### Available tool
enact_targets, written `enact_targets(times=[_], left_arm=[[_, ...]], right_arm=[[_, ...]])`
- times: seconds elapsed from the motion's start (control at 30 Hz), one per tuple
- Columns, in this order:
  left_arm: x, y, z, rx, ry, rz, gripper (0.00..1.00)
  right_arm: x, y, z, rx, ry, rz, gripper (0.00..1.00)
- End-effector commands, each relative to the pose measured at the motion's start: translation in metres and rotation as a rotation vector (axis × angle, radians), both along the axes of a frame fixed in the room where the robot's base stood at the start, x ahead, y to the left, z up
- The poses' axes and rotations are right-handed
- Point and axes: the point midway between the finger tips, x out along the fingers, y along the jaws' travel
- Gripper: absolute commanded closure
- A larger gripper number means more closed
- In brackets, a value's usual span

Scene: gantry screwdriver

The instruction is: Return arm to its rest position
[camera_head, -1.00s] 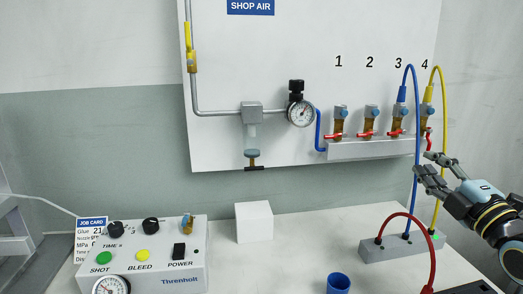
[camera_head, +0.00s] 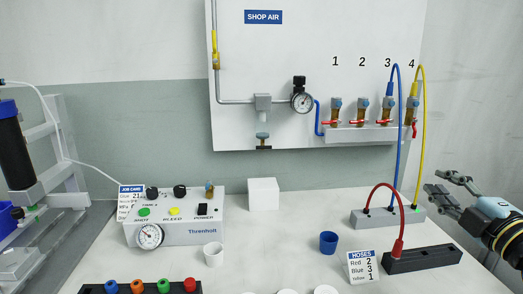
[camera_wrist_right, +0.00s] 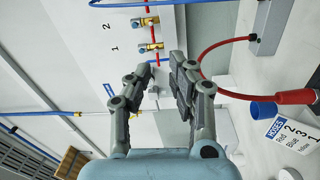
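My right gripper (camera_head: 446,192) is at the right edge in the head view. Its fingers are spread and empty, clear of the hoses. The right wrist view also shows the open fingers (camera_wrist_right: 158,82) with nothing between them. The blue hose (camera_head: 399,135) runs from outlet 3 down to the grey block (camera_head: 375,218), and the yellow hose (camera_head: 424,130) runs from outlet 4 to the same block. The red hose (camera_head: 385,186) arches from the block to the black holder (camera_head: 430,259). My left gripper is not in view.
The white wall panel (camera_head: 240,130) carries the gauge (camera_head: 302,102) and outlets. A frame (camera_head: 45,145) stands at left.

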Motion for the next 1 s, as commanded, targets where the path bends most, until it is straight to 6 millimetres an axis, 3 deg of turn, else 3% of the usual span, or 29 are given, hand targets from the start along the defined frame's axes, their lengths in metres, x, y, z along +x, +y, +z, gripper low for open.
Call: enact_targets(times=[0.17,0.37,0.47,0.7,1.0], left_arm=[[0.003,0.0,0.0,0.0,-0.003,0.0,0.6],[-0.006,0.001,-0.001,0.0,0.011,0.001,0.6],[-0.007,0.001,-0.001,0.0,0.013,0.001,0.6],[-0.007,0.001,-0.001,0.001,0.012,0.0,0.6],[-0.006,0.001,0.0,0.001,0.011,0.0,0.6]], right_arm=[[-0.015,0.02,-0.025,0.106,0.133,0.014,0.8],[-0.048,0.048,-0.064,0.294,0.367,-0.009,0.8],[-0.076,0.063,-0.085,0.413,0.514,-0.057,0.8],[-0.166,0.085,-0.126,0.725,0.863,-0.315,0.8],[-0.261,0.09,-0.136,0.978,1.076,-0.684,0.8]])
